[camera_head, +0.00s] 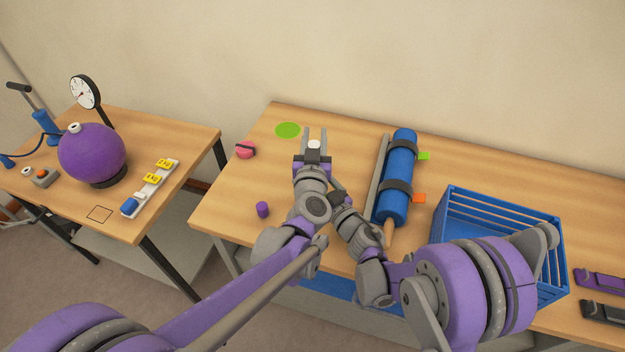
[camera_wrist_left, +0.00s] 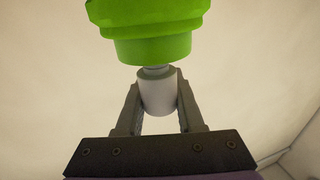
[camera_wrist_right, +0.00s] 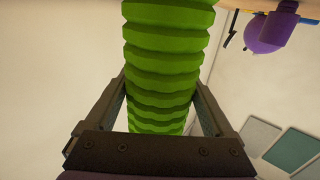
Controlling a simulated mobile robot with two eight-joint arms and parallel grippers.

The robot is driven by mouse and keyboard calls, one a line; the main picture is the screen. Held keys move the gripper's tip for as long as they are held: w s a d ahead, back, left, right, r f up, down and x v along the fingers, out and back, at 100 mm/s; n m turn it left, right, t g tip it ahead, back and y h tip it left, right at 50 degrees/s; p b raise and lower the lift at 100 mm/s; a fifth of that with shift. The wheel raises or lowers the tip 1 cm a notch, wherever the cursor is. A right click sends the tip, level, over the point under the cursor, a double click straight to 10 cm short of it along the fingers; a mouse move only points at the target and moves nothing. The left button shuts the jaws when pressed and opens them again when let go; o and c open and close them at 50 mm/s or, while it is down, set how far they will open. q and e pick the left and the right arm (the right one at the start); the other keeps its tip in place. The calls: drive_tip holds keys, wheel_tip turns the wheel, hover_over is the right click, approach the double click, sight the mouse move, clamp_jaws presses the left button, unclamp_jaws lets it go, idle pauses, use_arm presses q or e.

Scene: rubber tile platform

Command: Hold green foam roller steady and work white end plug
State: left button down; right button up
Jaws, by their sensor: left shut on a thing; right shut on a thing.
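The green foam roller (camera_wrist_right: 165,60) is ribbed and runs between the fingers of my right gripper (camera_wrist_right: 160,85), which is shut on it. In the left wrist view, the smooth end of the roller (camera_wrist_left: 150,45) is just beyond the white end plug (camera_wrist_left: 157,92). My left gripper (camera_wrist_left: 157,85) is shut on the plug; a narrow neck shows between plug and roller. In the head view my left gripper (camera_head: 315,138) is over the table with the white plug (camera_head: 314,144) between its fingers. The roller and my right gripper cannot be made out there.
On the wooden table (camera_head: 235,195) are a flat green disc (camera_head: 288,130), a pink object (camera_head: 245,150), a purple cylinder (camera_head: 262,210), a strapped blue cylinder (camera_head: 400,165) and a blue slatted crate (camera_head: 447,225). A second table at left holds a purple ball (camera_head: 92,152) and a gauge (camera_head: 84,92).

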use_arm(q)
drive_tip(key=shift+r, duration=1.6)
use_arm(e)
drive_tip(key=o, duration=1.3)
drive_tip(key=v, duration=1.1)
drive_tip(key=shift+s+d+f, duration=0.1)
drive_tip(key=shift+s+d, duration=0.2)
drive_tip(key=shift+s, duration=0.15)
